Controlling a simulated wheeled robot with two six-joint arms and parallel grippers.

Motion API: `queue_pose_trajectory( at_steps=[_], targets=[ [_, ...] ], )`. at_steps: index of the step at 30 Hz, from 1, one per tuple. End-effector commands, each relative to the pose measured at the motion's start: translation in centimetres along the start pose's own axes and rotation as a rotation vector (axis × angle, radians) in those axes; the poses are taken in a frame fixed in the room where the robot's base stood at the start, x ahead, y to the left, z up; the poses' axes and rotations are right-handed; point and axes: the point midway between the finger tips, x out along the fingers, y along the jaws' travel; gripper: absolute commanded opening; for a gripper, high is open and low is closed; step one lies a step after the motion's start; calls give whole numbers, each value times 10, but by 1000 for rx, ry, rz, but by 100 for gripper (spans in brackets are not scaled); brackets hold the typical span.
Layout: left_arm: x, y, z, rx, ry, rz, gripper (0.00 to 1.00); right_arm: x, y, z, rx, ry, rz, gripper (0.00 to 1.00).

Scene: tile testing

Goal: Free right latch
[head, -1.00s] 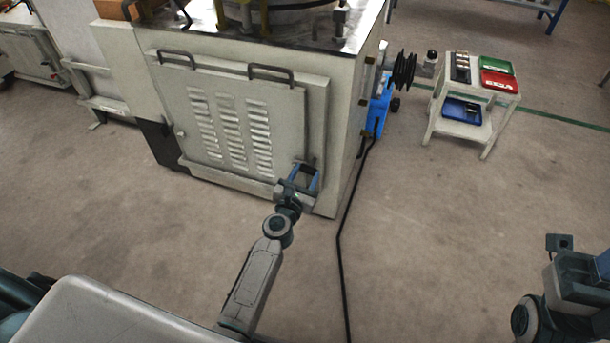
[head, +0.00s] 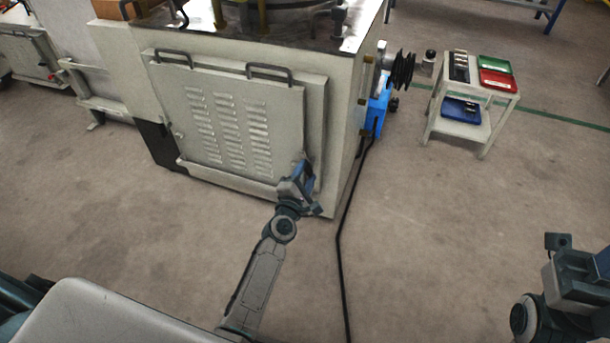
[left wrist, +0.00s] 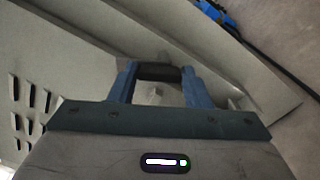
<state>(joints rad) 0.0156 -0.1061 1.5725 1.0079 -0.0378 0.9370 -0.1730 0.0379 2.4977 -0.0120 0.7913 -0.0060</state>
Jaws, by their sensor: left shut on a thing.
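The light grey panel (head: 228,117) with louvre slots is on the front of the machine. My left gripper (head: 301,172) is at the panel's lower right corner, its wrist rolled. In the left wrist view, its two blue fingers (left wrist: 159,80) are shut on the dark right latch (left wrist: 158,72), and the panel edge runs slantwise behind them. The latch is hidden behind the gripper in the head view. A round knob-like part (head: 180,135) shows at the panel's left edge. Part of my right arm shows at the lower right; its fingers are not clear.
Two dark bar handles, left (head: 174,57) and right (head: 269,73), are along the panel's top. A black cable (head: 340,240) runs over the floor right of my left arm. A cart (head: 440,118) with green, red and blue trays stands at the right.

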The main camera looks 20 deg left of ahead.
Motion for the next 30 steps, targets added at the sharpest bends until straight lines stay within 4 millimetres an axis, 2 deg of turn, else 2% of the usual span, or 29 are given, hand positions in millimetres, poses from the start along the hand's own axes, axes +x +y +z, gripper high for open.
queue_pose_trajectory(
  at_steps=[6, 15, 30],
  targets=[
    [0, -2, 0, 193, 0, -2, 21, -2, 0, 0, -2, 2, 2, 36],
    [-1, -3, 1, 390, 0, -2, 21, -3, 0, 0, -4, 5, 5, 36],
    [-1, -4, 1, 497, -1, -3, 21, -2, 0, 0, -6, 11, 11, 36]
  ],
)
